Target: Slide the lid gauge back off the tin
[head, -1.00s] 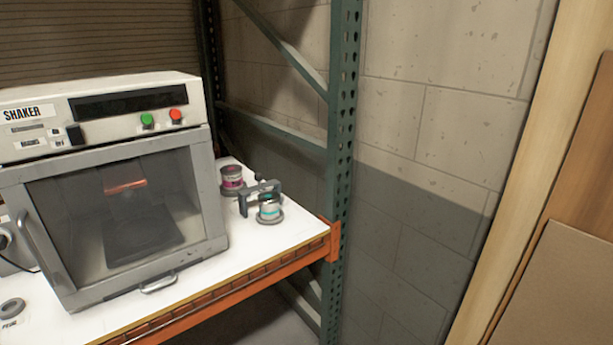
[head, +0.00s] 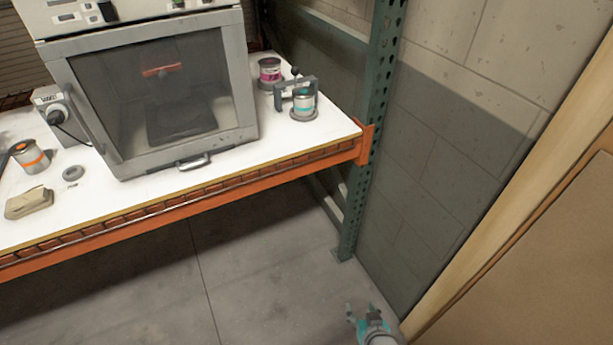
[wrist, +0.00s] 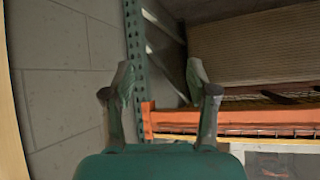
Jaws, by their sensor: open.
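The tin (head: 304,104) with a teal and white label stands upright on a round grey base at the right end of the white shelf. My gripper (head: 362,311) is at the bottom of the head view, low and well apart from the tin, in front of the shelf. In the wrist view my gripper (wrist: 160,84) is open, with nothing between its fingers. The tin and gauge are not visible in the wrist view.
A magenta-labelled tin (head: 270,72) stands behind the gauge. The shaker (head: 150,95) is to the left. A green rack post (head: 371,140) and an orange beam (head: 240,176) border the shelf. An orange-banded tin (head: 30,158) stands far left. The floor (head: 200,280) is clear.

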